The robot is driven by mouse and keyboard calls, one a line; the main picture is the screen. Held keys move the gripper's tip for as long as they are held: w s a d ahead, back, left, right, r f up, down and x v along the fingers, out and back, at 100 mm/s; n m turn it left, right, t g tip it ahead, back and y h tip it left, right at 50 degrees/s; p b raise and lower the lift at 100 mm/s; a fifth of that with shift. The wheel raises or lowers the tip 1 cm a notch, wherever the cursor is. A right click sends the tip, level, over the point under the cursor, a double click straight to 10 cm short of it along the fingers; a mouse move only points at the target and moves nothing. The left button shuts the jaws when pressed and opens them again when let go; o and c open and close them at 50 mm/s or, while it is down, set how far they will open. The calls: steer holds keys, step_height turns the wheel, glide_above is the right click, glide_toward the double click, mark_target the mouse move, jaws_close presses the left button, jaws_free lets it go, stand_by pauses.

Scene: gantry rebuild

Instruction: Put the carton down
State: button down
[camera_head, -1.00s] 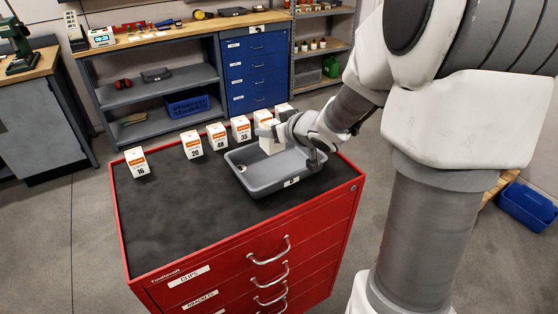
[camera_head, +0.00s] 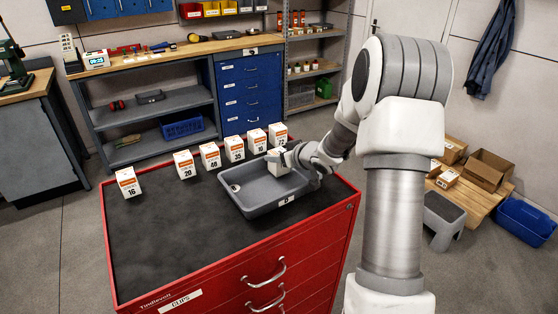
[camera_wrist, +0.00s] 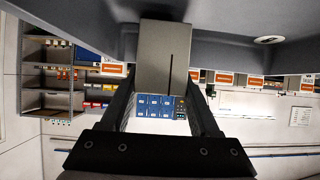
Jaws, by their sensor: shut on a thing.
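The held carton (camera_head: 279,167) is small and white, and my gripper (camera_head: 287,160) is shut on it. The carton is upright over the back right part of a grey tray (camera_head: 262,209) on the red cabinet. Whether its base touches the tray floor I cannot tell. In the wrist view the carton (camera_wrist: 165,52) shows as a plain pale block with a dark line, between my two dark fingers. The tray (camera_wrist: 60,28) fills the top of that view. My fingers hide part of the carton.
Several white cartons with orange bands and numbers, such as the 16 carton (camera_head: 128,184) and 20 carton (camera_head: 184,166), stand along the back of the cabinet top (camera_head: 165,235). The top's front left is clear. A workbench (camera_head: 180,58) and blue drawers (camera_head: 249,85) stand behind.

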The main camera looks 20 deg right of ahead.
steer(key=shift+f, duration=0.45)
steer(key=shift+f, duration=0.2)
steer(key=shift+c, duration=0.6)
jaws_free()
steer(key=shift+r, duration=0.3)
steer(key=p+v, duration=0.2)
steer(key=v, duration=1)
steer(key=shift+f, duration=0.2)
